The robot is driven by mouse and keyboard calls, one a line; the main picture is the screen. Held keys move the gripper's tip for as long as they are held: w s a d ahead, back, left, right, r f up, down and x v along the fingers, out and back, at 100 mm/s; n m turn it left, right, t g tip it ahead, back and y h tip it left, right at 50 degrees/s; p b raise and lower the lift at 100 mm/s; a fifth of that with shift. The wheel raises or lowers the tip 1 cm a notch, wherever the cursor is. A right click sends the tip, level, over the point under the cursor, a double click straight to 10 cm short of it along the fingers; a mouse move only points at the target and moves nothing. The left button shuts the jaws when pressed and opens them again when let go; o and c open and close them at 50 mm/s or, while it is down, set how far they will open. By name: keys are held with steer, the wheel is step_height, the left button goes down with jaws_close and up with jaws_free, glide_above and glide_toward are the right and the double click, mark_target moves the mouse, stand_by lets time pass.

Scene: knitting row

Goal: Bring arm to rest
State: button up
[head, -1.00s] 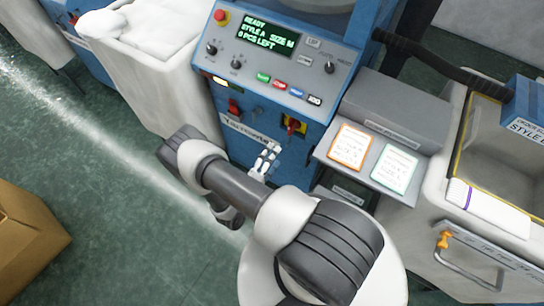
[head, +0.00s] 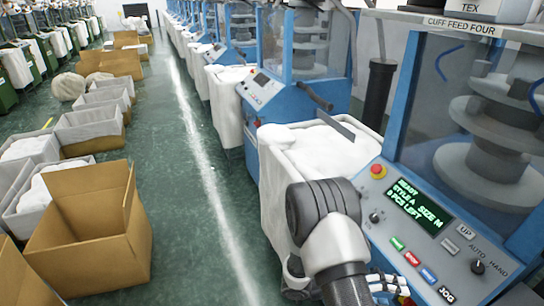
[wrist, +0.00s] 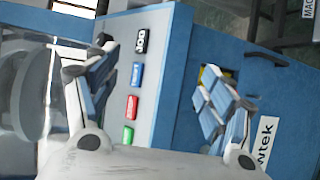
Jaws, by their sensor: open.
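My arm (head: 335,245) rises at the bottom centre of the head view, bent at a dark ribbed joint. My gripper (head: 388,286) shows partly behind it at the bottom, in front of the blue machine's control panel (head: 420,225). In the wrist view my gripper (wrist: 160,88) is open, its two fingers wide apart with nothing between them. The panel's coloured buttons (wrist: 133,103) and blue front show beyond the fingers. I cannot tell the exact gap to the panel.
The panel display (head: 418,207) reads READY, STYLE A, SIZE M, 0 PCS LEFT. A white-lined bin (head: 270,195) of white fabric stands left of the panel. An open cardboard box (head: 95,260) and several grey bins line the left. The green aisle floor (head: 185,190) is clear.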

steer(key=s+a+r+m+g+y, duration=0.1)
steer(key=s+a+r+y, duration=0.1)
steer(key=s+r+y, duration=0.35)
steer(key=s+a+r+m+g+y, duration=0.1)
steer(key=s+a+r+y, duration=0.15)
steer(key=r, duration=0.65)
steer(key=s+a+r+n+t+y, duration=0.2)
steer(key=s+a+r+t+y, duration=0.5)
steer(key=a+r, duration=0.3)
steer(key=shift+s+a+n+t+y, duration=0.3)
steer(key=shift+s+a+t+y, duration=0.1)
steer(key=shift+a+t, duration=0.5)
